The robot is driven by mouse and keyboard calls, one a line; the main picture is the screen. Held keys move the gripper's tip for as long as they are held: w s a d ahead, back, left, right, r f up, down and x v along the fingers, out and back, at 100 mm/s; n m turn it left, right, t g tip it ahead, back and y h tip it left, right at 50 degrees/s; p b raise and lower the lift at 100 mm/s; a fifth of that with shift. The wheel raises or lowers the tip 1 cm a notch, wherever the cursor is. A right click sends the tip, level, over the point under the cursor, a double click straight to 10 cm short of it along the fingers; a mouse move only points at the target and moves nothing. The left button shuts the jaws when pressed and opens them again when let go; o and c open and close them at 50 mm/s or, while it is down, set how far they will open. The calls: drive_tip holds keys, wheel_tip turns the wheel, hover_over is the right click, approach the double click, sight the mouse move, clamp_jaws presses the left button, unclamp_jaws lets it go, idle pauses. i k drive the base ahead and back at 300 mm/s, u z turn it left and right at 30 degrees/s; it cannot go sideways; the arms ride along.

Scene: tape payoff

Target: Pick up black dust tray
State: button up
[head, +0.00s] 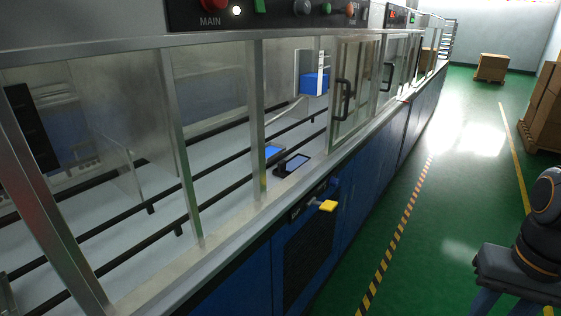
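A small black, shallow tray-like object (292,165) lies on the pale deck inside the machine, behind the front frame. It looks like the black dust tray, but at this size I cannot be sure. My gripper is not in view; only a dark, orange-ringed arm part, probably mine, shows at the right edge.
A glass door (355,95) with a black handle stands right of the opening. Metal posts (257,120) and dark rails cross the opening. The green floor (420,200) in front of the machine is clear. Cardboard boxes (491,67) stand far back and at the right wall.

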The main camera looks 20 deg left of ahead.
sight(285, 167)
drive_tip(key=u, duration=0.7)
drive_tip(key=i, duration=0.8)
drive_tip(key=u, duration=0.8)
